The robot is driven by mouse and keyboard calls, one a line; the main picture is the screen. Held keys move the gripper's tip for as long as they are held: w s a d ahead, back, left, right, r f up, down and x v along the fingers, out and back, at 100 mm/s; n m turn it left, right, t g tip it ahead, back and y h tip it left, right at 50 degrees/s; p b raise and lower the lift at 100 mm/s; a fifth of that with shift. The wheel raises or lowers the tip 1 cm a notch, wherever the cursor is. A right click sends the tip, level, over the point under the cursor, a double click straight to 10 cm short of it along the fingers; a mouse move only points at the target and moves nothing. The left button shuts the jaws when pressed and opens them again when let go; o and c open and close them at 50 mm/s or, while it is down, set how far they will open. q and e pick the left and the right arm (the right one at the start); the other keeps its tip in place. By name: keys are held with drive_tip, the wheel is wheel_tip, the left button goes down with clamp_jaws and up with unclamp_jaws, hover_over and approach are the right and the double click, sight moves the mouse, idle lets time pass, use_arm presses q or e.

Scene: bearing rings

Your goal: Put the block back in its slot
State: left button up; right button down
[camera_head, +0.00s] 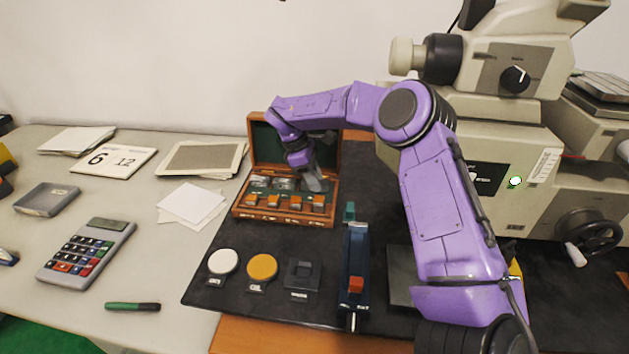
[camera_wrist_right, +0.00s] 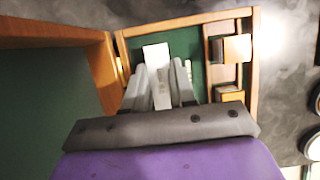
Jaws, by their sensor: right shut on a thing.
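A wooden box (camera_head: 284,218) with a green-lined raised lid (camera_head: 262,143) stands open on the dark mat. It holds several metal blocks in the back row and several orange-topped pieces in the front row. My right gripper (camera_head: 313,182) is at the right end of the box's back row. In the right wrist view my right gripper (camera_wrist_right: 158,88) is shut on a pale metal block (camera_wrist_right: 157,55), over the box's green-lined compartment (camera_wrist_right: 190,44). The fingers hide part of the block. I cannot tell whether it touches the bottom. My left gripper is not in view.
A blue device (camera_head: 354,262) with a red part stands right of the box. A white disc (camera_head: 223,261), an orange disc (camera_head: 262,266) and a dark square holder (camera_head: 302,273) lie in front. A large beige machine (camera_head: 480,125) stands at the right. A calculator (camera_head: 87,250) lies left.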

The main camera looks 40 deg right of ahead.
drive_tip(key=shift+f+b, duration=0.25)
drive_tip(key=shift+b, duration=0.15)
idle(0.8)
drive_tip(key=c, duration=0.8)
unclamp_jaws()
drive_tip(key=shift+c, duration=0.2)
drive_tip(key=shift+r+p, duration=2.35)
drive_tip(key=shift+r, duration=1.95)
wheel_tip(320, 180, down, 8)
drive_tip(key=b, duration=0.4)
drive_tip(key=shift+w+f+b, duration=0.1)
drive_tip(key=shift+b, duration=0.2)
drive_tip(key=shift+s+a+f, duration=0.1)
drive_tip(key=shift+s+f, duration=0.05)
drive_tip(key=shift+s, duration=0.05)
